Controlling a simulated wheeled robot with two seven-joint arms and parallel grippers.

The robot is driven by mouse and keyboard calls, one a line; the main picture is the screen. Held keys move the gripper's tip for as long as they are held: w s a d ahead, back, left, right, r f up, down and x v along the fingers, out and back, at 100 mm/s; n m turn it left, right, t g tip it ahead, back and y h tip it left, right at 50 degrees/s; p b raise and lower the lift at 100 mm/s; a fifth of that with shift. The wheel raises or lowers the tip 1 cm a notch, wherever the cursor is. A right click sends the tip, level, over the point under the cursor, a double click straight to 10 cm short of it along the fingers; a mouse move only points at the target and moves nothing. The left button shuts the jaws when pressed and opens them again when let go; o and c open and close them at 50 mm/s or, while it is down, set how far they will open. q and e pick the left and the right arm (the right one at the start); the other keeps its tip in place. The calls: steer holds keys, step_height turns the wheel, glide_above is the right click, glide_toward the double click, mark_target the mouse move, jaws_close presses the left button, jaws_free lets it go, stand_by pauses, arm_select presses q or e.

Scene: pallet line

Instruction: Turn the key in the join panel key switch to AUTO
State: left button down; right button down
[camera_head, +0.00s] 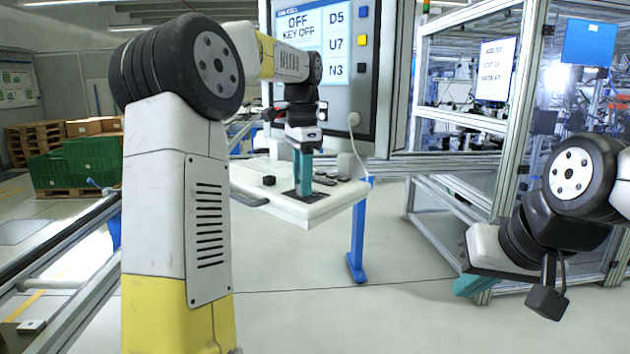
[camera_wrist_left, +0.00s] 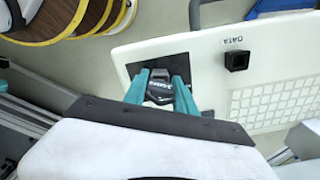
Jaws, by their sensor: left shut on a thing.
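My left gripper (camera_head: 303,172) reaches down to the white panel shelf (camera_head: 325,207) with its teal fingers over a dark plate (camera_head: 290,194). In the left wrist view, the fingers are shut on a dark key head (camera_wrist_left: 160,92) at the black switch plate (camera_wrist_left: 178,66). The key's lower part and the position marks are hidden by the fingers. The screen (camera_head: 306,28) above the shelf reads OFF and KEY OFF. My right gripper (camera_head: 470,286) hangs at the right, away from the panel; only a bit of teal shows, so its opening is unclear.
A black socket (camera_wrist_left: 236,60) marked DATA and a pale keypad (camera_wrist_left: 275,103) lie beside the switch plate. A dark knob (camera_head: 269,181) sits on the shelf. Yellow, blue and black buttons (camera_head: 363,40) line the screen's right side. A framed cell (camera_head: 470,125) stands at the right.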

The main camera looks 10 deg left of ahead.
arm_select(q)
steer(key=m, duration=0.3)
steer(key=c, duration=1.5)
jaws_free()
steer(key=shift+m, duration=0.8)
steer(key=o, duration=1)
steer(key=shift+o, duration=0.2)
steer(key=shift+r, duration=0.15)
steer(key=shift+r, duration=3.35)
steer(key=shift+d, duration=0.1)
